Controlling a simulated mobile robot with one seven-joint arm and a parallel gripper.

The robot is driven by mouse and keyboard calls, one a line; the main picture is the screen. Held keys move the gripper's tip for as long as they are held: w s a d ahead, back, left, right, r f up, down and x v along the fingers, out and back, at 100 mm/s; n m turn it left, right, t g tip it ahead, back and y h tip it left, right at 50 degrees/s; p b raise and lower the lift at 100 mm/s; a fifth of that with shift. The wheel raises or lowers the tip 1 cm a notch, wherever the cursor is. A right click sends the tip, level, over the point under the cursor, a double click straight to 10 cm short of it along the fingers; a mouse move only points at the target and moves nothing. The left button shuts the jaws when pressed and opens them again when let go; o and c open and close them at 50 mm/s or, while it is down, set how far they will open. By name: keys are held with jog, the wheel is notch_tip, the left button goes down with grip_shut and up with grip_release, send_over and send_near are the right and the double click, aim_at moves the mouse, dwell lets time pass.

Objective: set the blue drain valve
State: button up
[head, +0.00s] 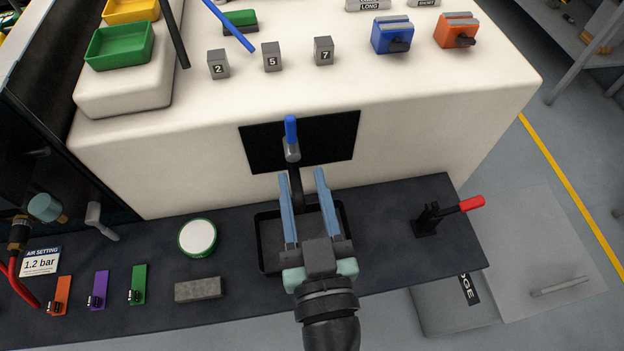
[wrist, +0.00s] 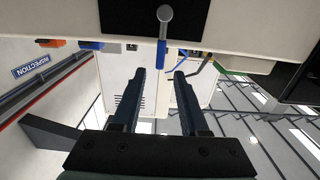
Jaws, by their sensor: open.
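The blue drain valve (head: 291,130) is on a black panel on the front of the cream cabinet. Its blue handle stands upright above a grey hub, with a dark pipe curving down below. My gripper (head: 302,174) is open and empty in front of the panel, its two fingers just below the handle and apart from it in the head view. In the wrist view the blue handle (wrist: 162,52) hangs downward from its grey hub, near and roughly between the tips of my open gripper (wrist: 160,74). I cannot tell the exact depth gap.
A black tray (head: 263,262) lies under my gripper on the dark shelf. A white-green round roll (head: 197,237) and a grey block (head: 198,289) are left of it. A red-handled lever (head: 460,207) stands at the right. Numbered blocks (head: 272,57) stand on the cabinet top.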

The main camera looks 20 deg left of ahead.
aim_at(293, 132)
jog(key=p+x, duration=0.5)
jog(key=x, duration=0.3)
jog(key=shift+a+r, duration=0.15)
jog(key=shift+r, duration=0.05)
jog(key=shift+f, duration=0.2)
jog(key=shift+w+a, duration=0.1)
jog(key=shift+w, duration=0.15)
grip_shut()
